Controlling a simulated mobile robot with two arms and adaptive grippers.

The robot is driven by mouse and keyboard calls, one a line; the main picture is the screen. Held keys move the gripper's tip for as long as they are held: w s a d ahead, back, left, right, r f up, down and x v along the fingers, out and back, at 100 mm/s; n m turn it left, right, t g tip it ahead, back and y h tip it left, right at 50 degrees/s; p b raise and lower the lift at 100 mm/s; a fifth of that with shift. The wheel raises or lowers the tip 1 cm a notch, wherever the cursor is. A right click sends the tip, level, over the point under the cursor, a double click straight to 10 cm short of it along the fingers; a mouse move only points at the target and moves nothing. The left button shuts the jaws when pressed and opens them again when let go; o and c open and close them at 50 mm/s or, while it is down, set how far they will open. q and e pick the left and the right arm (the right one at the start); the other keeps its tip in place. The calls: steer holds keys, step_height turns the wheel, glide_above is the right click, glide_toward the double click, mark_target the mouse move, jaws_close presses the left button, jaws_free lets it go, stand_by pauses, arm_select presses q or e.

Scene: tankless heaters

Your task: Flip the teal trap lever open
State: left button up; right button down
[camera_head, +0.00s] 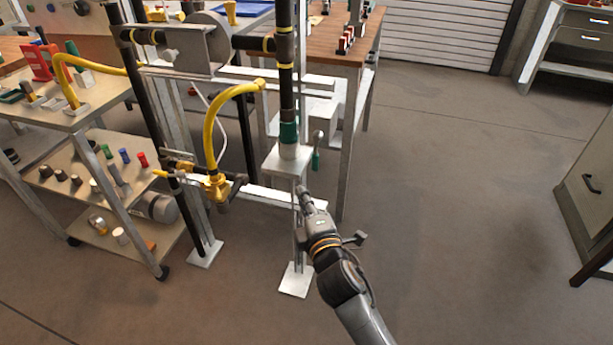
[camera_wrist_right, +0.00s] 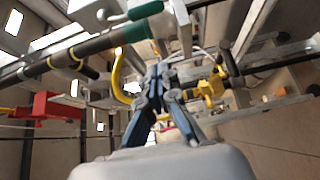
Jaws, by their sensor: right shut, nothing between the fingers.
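The teal trap lever (camera_head: 316,159) hangs down beside the black vertical pipe, just right of a teal collar (camera_head: 289,133) above a white bracket. In the right wrist view the lever's teal grip (camera_wrist_right: 145,10) shows at the top edge, with the collar (camera_wrist_right: 128,33) below it. My right gripper (camera_head: 301,192) is below the lever and slightly to its left, apart from it. In the wrist view its fingers (camera_wrist_right: 160,72) are shut and empty. My left gripper is not in view.
A yellow hose (camera_head: 211,128) curves down to a brass valve (camera_head: 216,187) left of the stand. The stand's white foot plate (camera_head: 295,280) is on the floor. A wooden workbench (camera_head: 330,42) stands behind. The floor at right is clear up to a grey cabinet (camera_head: 590,195).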

mark_target(316, 152)
stand_by(0.3)
steer(key=b+x, duration=0.2)
steer(key=x, duration=0.8)
steer(key=shift+f, duration=0.1)
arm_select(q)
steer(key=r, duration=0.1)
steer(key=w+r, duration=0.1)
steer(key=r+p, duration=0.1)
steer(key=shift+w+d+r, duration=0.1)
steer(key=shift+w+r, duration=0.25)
arm_select(e)
steer(key=d, duration=0.4)
steer(key=shift+s, duration=0.1)
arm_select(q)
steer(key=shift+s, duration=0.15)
